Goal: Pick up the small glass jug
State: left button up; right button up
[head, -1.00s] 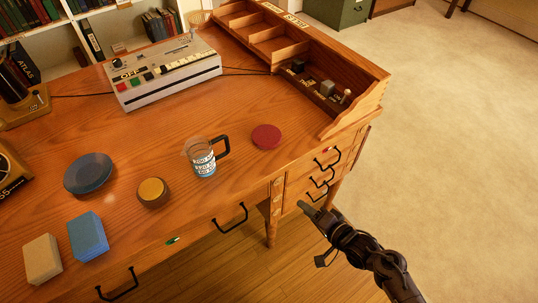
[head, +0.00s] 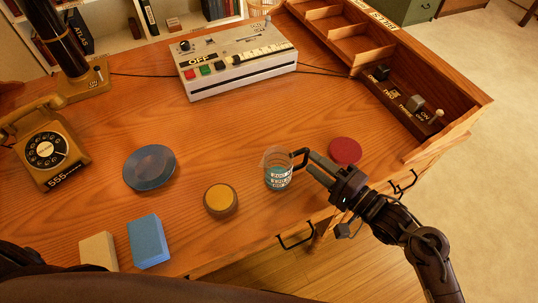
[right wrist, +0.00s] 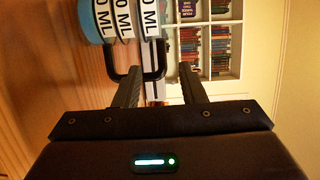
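The small glass jug (head: 277,174) stands upright on the desk, with white printed labels, bluish contents and a black handle (head: 302,153) on its right side. My right gripper (head: 312,163) is at the handle, reaching in from the right. In the right wrist view the jug (right wrist: 120,22) is at the top left, cut off by the edge. There the two fingers of my right gripper (right wrist: 160,76) are spread apart, with part of the black handle (right wrist: 160,60) at the gap between their tips. I cannot tell whether they touch it. My left gripper is not in view.
A red disc (head: 345,150) lies right of the jug, close behind my right gripper. A yellow-topped round tin (head: 221,200) and a blue dish (head: 149,167) are to its left. A grey console (head: 236,62) and wooden organizer (head: 470,112) stand behind. Desk between jug and console is clear.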

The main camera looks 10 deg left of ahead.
aim_at(302, 153)
jog(key=shift+w+a+r, duration=0.1)
jog(key=shift+w+a, duration=0.25)
jog(key=shift+a, duration=0.2)
jog(key=shift+w+a, duration=0.2)
jog(key=shift+a, duration=0.1)
jog(key=shift+w+a+r, duration=0.1)
jog(key=shift+w+a, duration=0.3)
jog(key=shift+a, duration=0.2)
jog(key=x, duration=0.3)
jog(key=shift+w+a, duration=0.2)
jog(key=shift+a, duration=0.1)
jog(key=shift+w+a, duration=0.1)
jog(key=shift+a, duration=0.05)
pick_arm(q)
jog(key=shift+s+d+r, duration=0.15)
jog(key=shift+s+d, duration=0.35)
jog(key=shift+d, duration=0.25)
pick_arm(e)
grip_shut()
